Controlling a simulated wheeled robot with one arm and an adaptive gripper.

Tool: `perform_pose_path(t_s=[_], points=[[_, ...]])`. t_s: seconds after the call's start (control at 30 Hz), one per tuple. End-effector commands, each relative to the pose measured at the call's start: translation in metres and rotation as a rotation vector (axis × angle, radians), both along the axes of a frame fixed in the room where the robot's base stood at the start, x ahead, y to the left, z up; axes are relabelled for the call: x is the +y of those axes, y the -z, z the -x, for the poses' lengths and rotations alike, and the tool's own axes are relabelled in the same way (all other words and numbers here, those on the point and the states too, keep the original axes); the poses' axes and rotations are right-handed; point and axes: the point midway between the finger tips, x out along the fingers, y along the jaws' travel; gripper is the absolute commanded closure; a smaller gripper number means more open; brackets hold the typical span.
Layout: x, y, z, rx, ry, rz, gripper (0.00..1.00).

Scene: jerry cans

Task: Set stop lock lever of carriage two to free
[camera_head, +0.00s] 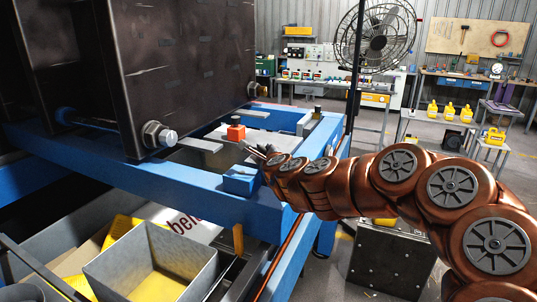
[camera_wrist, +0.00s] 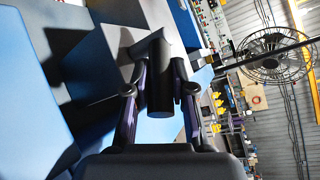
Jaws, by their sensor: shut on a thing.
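A black cylindrical lever grip (camera_wrist: 160,92) with a grey end piece stands between the two fingers of my gripper (camera_wrist: 160,75) in the wrist view. The fingers press on it from both sides, so my gripper is shut on it. In the head view my gripper (camera_head: 260,152) is at the blue carriage frame (camera_head: 190,182), by a blue block (camera_head: 242,180). The grip is too small there to make out, and no lock position marking can be read.
A dark mould block (camera_head: 180,65) with a large bolt stands on the frame at left. An orange-topped post (camera_head: 236,131) is just beyond my gripper. A grey bin (camera_head: 150,262) lies below. Tables with yellow jerry cans (camera_head: 449,110) and a fan (camera_head: 378,35) are behind.

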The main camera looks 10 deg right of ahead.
Motion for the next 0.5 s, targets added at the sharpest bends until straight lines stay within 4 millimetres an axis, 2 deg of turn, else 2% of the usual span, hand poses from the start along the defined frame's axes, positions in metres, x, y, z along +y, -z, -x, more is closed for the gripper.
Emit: perform_pose_path(t_s=[0.03,0.1,0.5], points=[[0.0014,0.0013,0.0002,0.003,-0.003,0.000,0.73],[0.0013,0.0012,0.0002,0.002,-0.003,0.000,0.65],[0.0001,-0.0004,0.0033,0.001,-0.001,0.000,0.65]])
